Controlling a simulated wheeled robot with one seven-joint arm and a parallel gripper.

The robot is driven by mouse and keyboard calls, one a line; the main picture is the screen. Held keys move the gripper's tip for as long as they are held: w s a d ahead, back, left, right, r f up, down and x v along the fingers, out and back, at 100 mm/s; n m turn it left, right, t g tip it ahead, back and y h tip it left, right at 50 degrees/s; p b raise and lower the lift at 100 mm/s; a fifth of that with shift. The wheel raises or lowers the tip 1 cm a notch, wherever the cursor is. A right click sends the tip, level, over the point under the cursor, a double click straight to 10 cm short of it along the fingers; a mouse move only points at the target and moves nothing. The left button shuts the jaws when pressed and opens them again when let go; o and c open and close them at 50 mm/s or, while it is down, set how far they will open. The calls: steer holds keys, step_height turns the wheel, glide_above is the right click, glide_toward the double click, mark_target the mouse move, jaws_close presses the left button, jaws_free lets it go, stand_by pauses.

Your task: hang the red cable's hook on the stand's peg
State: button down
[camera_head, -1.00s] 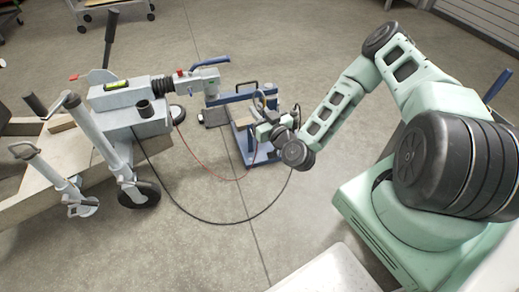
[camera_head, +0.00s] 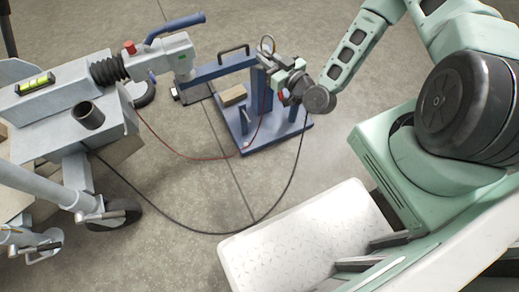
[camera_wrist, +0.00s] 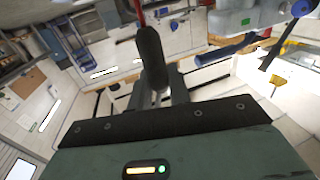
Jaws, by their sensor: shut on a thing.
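The blue stand (camera_head: 256,138) stands on the floor in the middle of the head view. My gripper (camera_head: 268,62) is at the top of its post and overlaps it, so I cannot tell whether they touch. In the wrist view my gripper (camera_wrist: 160,95) is shut on a black grip (camera_wrist: 152,52), with a red strand (camera_wrist: 139,14) at its far end. The red cable (camera_head: 190,156) sags from the trailer coupling and rises to the stand's post. A thin ring (camera_head: 267,40) shows just above my gripper. I cannot make out the hook's tip or the peg clearly.
The grey trailer coupling (camera_head: 176,52) with a blue handle is left of the stand. A black cable (camera_head: 200,231) loops low across the floor and rises below my wrist. A wooden block (camera_head: 233,95) is beside the stand's post. A white plate (camera_head: 300,240) is in front.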

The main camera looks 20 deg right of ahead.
steer(key=s+a+f+n+g+y+b, duration=0.2)
steer(key=s+f+n+g+y+b, duration=0.15)
steer(key=f+b, duration=0.6)
steer(key=s+a+f+n+g+y+b, duration=0.35)
steer(key=f+b, duration=0.35)
steer(key=f, duration=0.5)
steer(key=s+a+f+n+g+y+b, duration=0.2)
steer(key=s+f+n+y+b, duration=0.15)
steer(key=f+b, duration=0.6)
steer(key=w+f+b, duration=0.3)
steer(key=w, duration=0.8)
steer(key=shift+d+m+b, duration=0.15)
steer(key=shift+m+b, duration=0.2)
steer(key=shift+m, duration=0.1)
steer(key=shift+w+f, duration=0.1)
steer(key=shift+f, duration=0.05)
steer(key=c, duration=1.2)
jaws_free()
